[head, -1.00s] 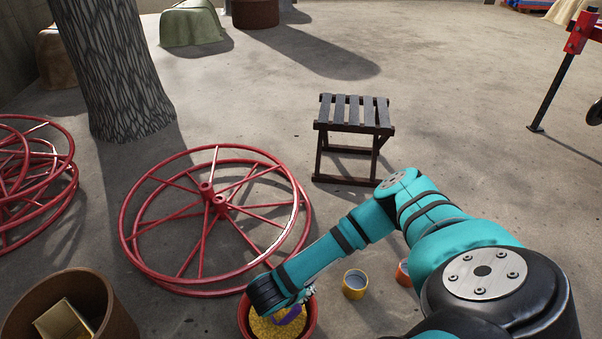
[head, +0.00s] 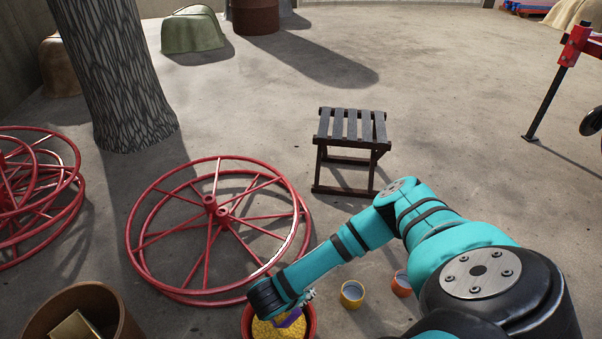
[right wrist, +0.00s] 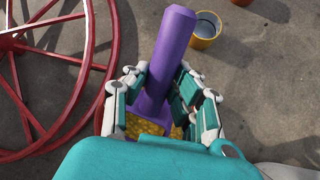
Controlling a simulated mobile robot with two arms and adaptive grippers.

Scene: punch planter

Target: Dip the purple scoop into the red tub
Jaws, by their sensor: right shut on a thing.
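The red tub (head: 310,325) stands on the ground at the bottom of the head view, filled with yellow grains (head: 266,329). The purple scoop (right wrist: 174,50) is in my right gripper (right wrist: 165,105), its handle pointing up and away in the right wrist view. In the head view a bit of the scoop (head: 290,319) shows over the tub, below my right gripper (head: 306,297). Yellow grains show around the scoop's lower part in the wrist view; the fingers partly hide it, so I cannot tell how deep it sits. My left gripper is not in view.
A yellow cup (head: 352,294) and an orange cup (head: 402,284) stand right of the tub. Red spoked wheels (head: 215,230) lie to the left and behind. A brown bin (head: 125,325) stands at bottom left. A slatted stool (head: 350,150) stands beyond; open ground surrounds it.

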